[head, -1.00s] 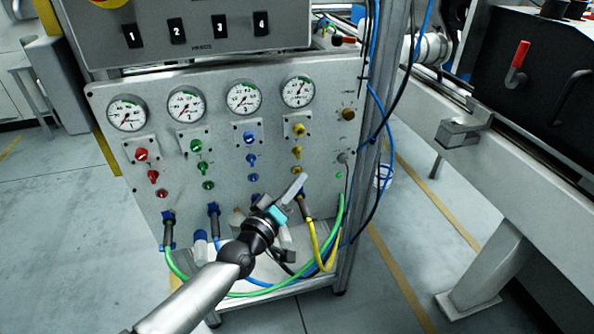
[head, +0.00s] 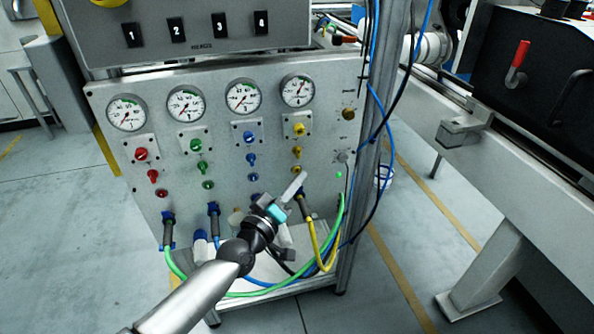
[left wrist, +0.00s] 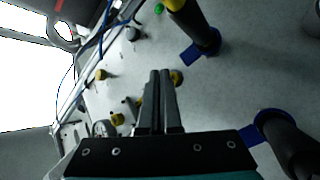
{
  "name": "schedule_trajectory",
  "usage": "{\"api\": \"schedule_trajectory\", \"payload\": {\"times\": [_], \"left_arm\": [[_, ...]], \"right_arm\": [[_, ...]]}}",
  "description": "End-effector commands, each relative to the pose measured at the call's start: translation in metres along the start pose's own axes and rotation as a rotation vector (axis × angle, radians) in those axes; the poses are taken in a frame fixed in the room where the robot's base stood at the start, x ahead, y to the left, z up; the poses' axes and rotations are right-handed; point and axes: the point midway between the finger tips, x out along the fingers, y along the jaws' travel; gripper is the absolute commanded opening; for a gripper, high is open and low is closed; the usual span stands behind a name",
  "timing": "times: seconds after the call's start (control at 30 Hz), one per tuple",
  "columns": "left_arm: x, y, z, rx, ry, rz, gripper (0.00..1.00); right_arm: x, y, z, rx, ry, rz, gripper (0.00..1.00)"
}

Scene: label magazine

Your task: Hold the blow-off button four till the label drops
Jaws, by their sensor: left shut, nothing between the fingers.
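The grey panel (head: 225,135) has a yellow column at its right: a knob (head: 299,129), a lever-like fitting (head: 297,151) and, lowest, a small yellow button (head: 297,168), which I take as blow-off button four. My left gripper (head: 299,180) is shut and empty, its fingertips just below that button in the head view. In the left wrist view the shut fingers (left wrist: 160,74) point at the panel, with the yellow button (left wrist: 177,77) close beside their tips on the right. I cannot tell whether they touch. No label is visible. My right gripper is out of view.
Hose plugs stick out below the buttons, one with a yellow hose (head: 313,238) near my gripper. Green (head: 338,220) and blue hoses loop around there. A metal post (head: 368,150) stands right of the panel. Numbered black switches (head: 261,23) sit above.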

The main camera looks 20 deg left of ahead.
Motion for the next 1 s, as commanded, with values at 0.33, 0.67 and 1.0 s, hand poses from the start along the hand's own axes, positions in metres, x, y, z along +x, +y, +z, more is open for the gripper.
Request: {"api": "schedule_trajectory", "payload": {"times": [0.33, 0.67, 1.0], "left_arm": [[0.0035, -0.003, -0.0027, 0.001, 0.0, -0.001, 0.0], [0.0048, -0.004, -0.0036, 0.002, 0.0, 0.0, 0.0], [0.0078, -0.0062, -0.0057, 0.001, 0.0, -0.001, 0.0]], "right_arm": [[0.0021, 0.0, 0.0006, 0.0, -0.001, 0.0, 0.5], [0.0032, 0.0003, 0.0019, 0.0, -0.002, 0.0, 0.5], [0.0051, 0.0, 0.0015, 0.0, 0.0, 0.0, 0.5]]}}
